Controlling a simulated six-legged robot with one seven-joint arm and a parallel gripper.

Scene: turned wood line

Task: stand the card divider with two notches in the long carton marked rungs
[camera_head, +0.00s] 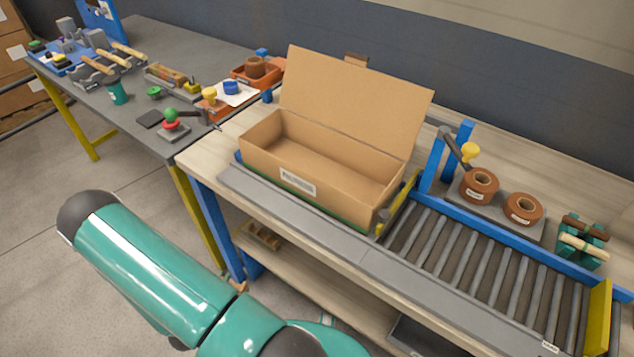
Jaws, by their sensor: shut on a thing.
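A long brown carton (348,194) stands open on the wooden bench, with its lid raised at the back. A white label with dark print is on its front wall, too small to read. The carton's inside looks empty from here. No card divider with two notches can be made out. My gripper is out of view; only teal links of my arm show at the lower left.
A roller conveyor (480,262) with a yellow end stop (597,318) lies right of the carton. Two brown tape rolls (479,184) sit behind it, beside a blue post with a yellow-knobbed lever (470,152). A grey table (150,62) holding tools stands at the left.

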